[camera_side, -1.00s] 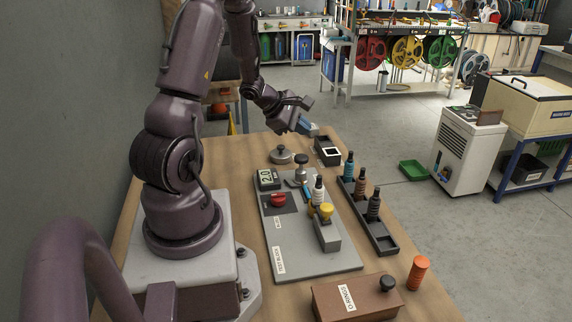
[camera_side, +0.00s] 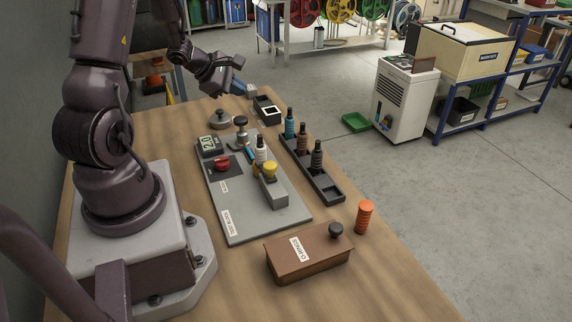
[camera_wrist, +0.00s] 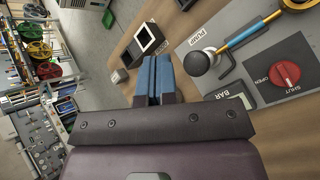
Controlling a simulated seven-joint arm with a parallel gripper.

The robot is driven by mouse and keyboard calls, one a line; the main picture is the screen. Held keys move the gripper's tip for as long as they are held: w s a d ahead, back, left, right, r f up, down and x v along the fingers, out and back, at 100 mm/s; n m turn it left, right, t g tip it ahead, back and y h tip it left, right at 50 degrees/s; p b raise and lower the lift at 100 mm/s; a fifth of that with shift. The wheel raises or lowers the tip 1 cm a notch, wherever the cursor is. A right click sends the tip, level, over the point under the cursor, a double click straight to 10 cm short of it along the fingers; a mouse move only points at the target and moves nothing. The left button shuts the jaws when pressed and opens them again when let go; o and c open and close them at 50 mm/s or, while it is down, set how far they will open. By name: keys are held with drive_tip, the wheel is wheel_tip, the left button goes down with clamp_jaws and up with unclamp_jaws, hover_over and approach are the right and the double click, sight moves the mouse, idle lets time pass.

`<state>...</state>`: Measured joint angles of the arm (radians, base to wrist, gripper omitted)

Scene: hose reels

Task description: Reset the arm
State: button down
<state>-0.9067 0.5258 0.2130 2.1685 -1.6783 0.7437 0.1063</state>
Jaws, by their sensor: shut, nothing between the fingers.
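My gripper (camera_side: 243,88) hangs over the far end of the wooden bench in the side view, beside the black open-topped box (camera_side: 267,110). Its blue fingers also show in the wrist view (camera_wrist: 154,62), lying together with nothing between them. It touches nothing that I can see. My arm rises at the left of the side view, its top cut off by the frame.
A grey test panel (camera_side: 235,225) carries a red knob (camera_side: 222,163), a yellow-topped part (camera_side: 270,168) and a white-banded fitting (camera_side: 261,150). Beside it are a black rack (camera_side: 328,187) of fittings, a brown lidded box (camera_side: 308,265) and an orange cylinder (camera_side: 364,217).

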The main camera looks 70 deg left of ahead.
drive_tip(key=shift+s+d+f+m, duration=0.1)
drive_tip(key=shift+d+f+m, duration=0.05)
drive_tip(key=shift+d+m, duration=0.2)
drive_tip(key=s+d+r+m+g, duration=0.1)
drive_tip(key=s+d+r+m, duration=0.1)
drive_tip(key=d+r+m, duration=0.4)
drive_tip(key=s+d+r+m+g, duration=0.1)
drive_tip(key=s+d+r+m, duration=0.2)
drive_tip(key=d+r+m, duration=0.4)
drive_tip(key=s+d+r+m+g, duration=0.1)
drive_tip(key=d+r+m, duration=0.5)
drive_tip(key=d+m, duration=0.8)
drive_tip(key=s+d, duration=0.1)
drive_tip(key=d, duration=0.1)
drive_tip(key=shift+s+d+r+g+h, duration=0.15)
drive_tip(key=shift+s+d+g+h, duration=0.15)
drive_tip(key=shift+d+h, duration=0.1)
drive_tip(key=shift+m, duration=0.25)
